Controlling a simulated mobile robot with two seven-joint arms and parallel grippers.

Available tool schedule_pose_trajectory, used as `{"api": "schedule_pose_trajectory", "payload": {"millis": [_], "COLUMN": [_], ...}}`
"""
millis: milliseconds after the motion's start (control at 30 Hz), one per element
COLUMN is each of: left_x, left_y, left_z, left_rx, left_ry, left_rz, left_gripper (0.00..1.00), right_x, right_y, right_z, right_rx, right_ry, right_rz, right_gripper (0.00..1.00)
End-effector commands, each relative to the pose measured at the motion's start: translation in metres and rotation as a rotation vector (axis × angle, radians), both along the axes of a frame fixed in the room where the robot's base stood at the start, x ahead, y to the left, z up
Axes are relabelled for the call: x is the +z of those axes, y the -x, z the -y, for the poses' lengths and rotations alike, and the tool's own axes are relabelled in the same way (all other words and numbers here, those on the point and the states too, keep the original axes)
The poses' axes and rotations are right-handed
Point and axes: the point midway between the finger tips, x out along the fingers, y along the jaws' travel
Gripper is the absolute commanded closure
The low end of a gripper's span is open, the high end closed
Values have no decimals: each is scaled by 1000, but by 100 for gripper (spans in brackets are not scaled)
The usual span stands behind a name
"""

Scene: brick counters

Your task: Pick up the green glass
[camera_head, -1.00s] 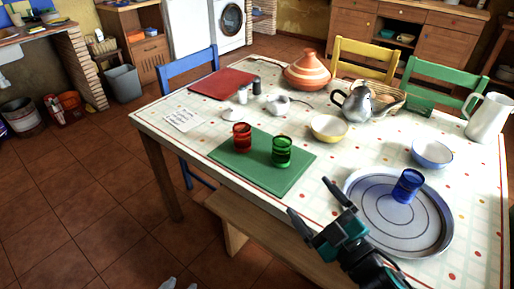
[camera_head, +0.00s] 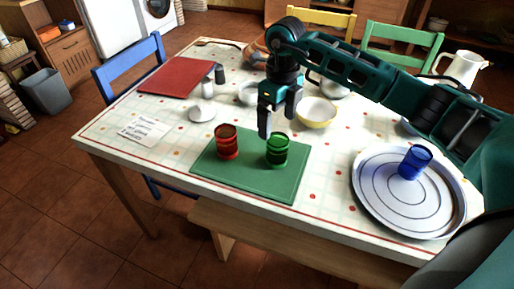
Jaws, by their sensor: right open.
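The green glass (camera_head: 277,151) stands upright on the right part of a green mat (camera_head: 245,181) on the table. A red glass (camera_head: 227,142) stands to its left on the same mat. My right gripper (camera_head: 277,126) points down just above and behind the green glass, its arm coming in from the right. Its fingers are apart with nothing between them. One fingertip comes close to the glass rim; I cannot tell whether it touches. My left gripper is not in view.
A blue glass (camera_head: 414,162) is on a round grey tray (camera_head: 382,210) at the right. A yellow bowl (camera_head: 317,112) stands behind the mat. A white note (camera_head: 145,129) and a red mat (camera_head: 176,77) lie at the left. A wooden bench (camera_head: 300,237) runs along the front.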

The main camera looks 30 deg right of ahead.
Motion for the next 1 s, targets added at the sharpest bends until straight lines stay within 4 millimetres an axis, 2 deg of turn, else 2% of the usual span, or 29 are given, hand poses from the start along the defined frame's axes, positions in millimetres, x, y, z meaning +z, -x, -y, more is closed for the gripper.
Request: {"api": "schedule_pose_trajectory", "payload": {"millis": [133, 400, 667, 900, 1000], "left_x": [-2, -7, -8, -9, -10], "left_y": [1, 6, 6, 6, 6], "left_z": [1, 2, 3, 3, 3], "left_rx": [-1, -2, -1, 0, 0], "left_ry": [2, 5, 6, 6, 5], "left_rz": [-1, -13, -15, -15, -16], "left_gripper": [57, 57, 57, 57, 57], "right_x": [-13, -62, -83, -118, -125], "right_y": [0, 0, 0, -2, -2], "right_z": [7, 6, 6, 6, 6], "right_rx": [-9, -7, -6, -7, -7], "right_ry": [29, 24, 23, 22, 22], "right_rz": [-5, -4, -3, -2, -1], "right_gripper": [8, 8, 8, 8, 8]}}
